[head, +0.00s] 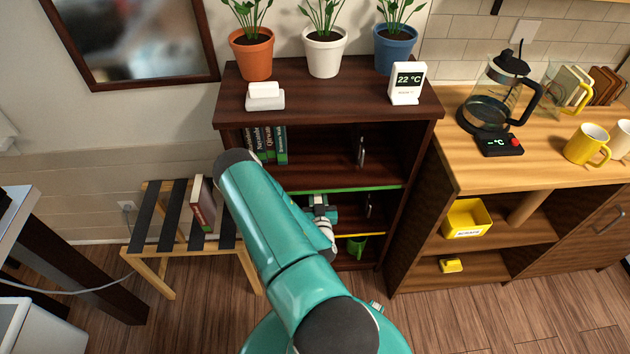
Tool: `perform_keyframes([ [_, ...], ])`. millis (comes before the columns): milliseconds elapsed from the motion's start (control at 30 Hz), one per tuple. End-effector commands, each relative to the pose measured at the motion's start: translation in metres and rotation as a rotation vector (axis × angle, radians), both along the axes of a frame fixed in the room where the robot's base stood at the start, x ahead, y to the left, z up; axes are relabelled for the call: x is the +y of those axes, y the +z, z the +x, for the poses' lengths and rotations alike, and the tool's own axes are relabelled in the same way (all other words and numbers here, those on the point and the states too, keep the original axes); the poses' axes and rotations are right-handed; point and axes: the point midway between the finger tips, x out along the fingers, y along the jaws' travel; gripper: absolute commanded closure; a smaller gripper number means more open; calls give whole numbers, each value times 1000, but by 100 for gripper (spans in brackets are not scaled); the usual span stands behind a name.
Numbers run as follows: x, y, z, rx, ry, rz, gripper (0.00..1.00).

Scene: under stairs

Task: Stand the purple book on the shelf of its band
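The dark brown bookcase (228,108) stands in the middle. A green band (375,189) runs along one shelf edge and a yellow band (370,233) along a lower one. My gripper (322,208) is partly in view inside the compartment below the green band. My arm hides much of it, and its fingertips and anything between them cannot be made out. A dark reddish-brown book (203,203) stands upright on the slatted wooden rack (165,240) at the left. No book is clearly purple in this view.
A green object (357,245) sits low in the bookcase. Potted plants (323,55) and a thermometer (408,82) stand on top. A wooden counter (475,165) adjoins at right.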

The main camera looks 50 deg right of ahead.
Motion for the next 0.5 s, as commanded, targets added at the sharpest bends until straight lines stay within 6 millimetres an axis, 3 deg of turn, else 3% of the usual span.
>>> perform_keyframes([
  [300,-55,1,51,-3,1,-4,100],
  [500,-72,1,67,-1,0,-2,100],
])
